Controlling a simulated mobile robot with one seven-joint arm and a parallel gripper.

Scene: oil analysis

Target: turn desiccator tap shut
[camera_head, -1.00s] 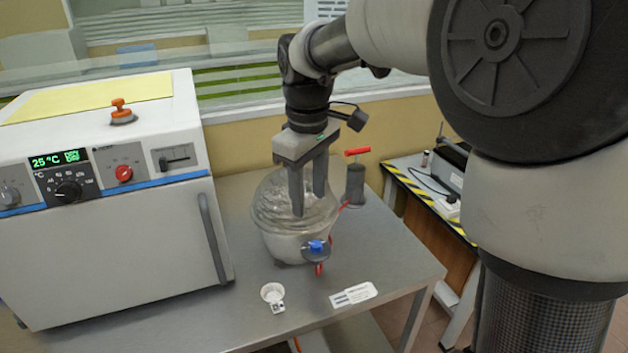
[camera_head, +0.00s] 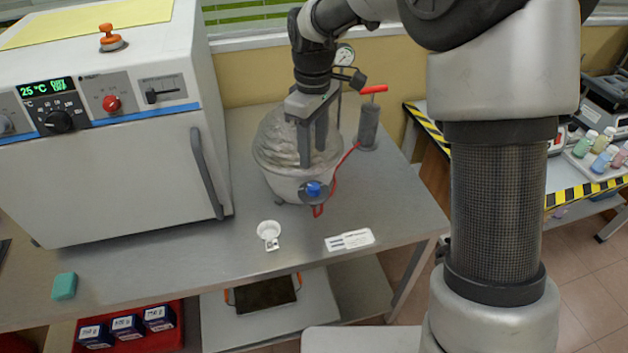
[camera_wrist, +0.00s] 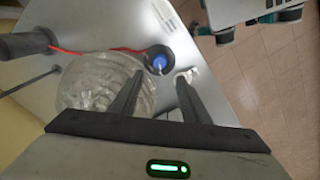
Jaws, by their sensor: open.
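The desiccator (camera_head: 282,165) is a glass domed vessel on the metal bench, right of the oven. Its tap (camera_head: 314,189) has a blue knob on a dark round piece at the vessel's front right, with a red hose below it. In the wrist view the blue tap (camera_wrist: 159,62) lies beyond the fingertips, between their lines. My gripper (camera_head: 313,160) is open and empty, pointing down in front of the dome, above and slightly behind the tap in the picture. The wrist view shows its two fingers (camera_wrist: 160,82) apart, with the glass dome (camera_wrist: 100,85) beside the left one. I cannot tell whether a finger touches the glass.
A hand pump (camera_head: 369,125) with a red handle stands behind right, joined by the red hose. The oven (camera_head: 120,165) fills the left. A gauge (camera_head: 344,55) stands behind my gripper.

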